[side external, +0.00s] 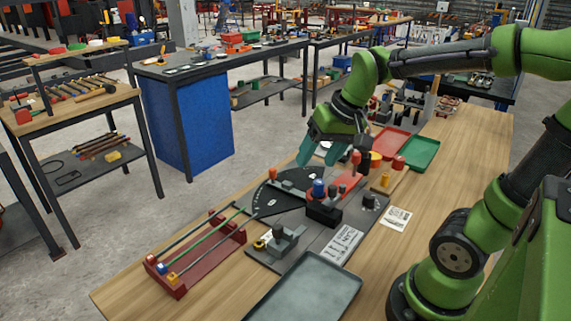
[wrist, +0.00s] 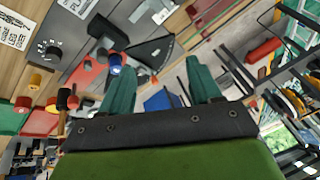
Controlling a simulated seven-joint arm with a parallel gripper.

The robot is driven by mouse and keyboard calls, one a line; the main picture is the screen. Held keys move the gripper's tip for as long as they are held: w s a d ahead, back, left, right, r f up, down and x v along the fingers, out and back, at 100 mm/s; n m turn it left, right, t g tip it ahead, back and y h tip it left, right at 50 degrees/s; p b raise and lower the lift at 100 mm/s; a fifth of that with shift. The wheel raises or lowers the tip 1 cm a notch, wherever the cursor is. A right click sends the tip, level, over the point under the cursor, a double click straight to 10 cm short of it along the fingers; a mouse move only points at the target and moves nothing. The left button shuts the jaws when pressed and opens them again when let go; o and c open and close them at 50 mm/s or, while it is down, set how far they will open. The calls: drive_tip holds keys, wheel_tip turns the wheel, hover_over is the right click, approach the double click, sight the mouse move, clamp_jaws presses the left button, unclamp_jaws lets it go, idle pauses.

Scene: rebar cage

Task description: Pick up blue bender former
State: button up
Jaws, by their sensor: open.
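The blue bender former (side external: 318,187) is a small blue cylinder standing upright on the bender, beside its red arm (side external: 340,186) and above a black block (side external: 323,211). In the wrist view the blue former (wrist: 115,59) shows just beyond the tip of the left finger, partly close to it. My gripper (side external: 318,156) has teal fingers spread apart, with nothing between them. It hangs above and behind the bender, apart from the former. In the wrist view the gap between the fingertips (wrist: 164,66) is empty.
A black angle plate (side external: 280,201) lies left of the former. A red rack (side external: 190,262) holds rods at the front left. A grey tray (side external: 305,292) lies at the front. Red (side external: 390,143) and green (side external: 418,154) trays lie behind. Small coloured cylinders stand right of the gripper.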

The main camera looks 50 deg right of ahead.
drive_tip(key=w+d+f+m+g, duration=0.2)
drive_tip(key=w+d+g, duration=0.3)
drive_tip(key=d, duration=0.7)
hover_over(319, 182)
drive_tip(key=shift+h, duration=0.4)
drive_tip(key=f, duration=1)
drive_tip(key=shift+s+a, duration=0.2)
drive_tip(key=shift+s, duration=0.05)
drive_tip(key=shift+w+d+f, duration=0.1)
drive_tip(key=shift+w+f, duration=0.05)
drive_tip(key=shift+f, duration=2.55)
clamp_jaws()
drive_tip(key=shift+r, duration=0.1)
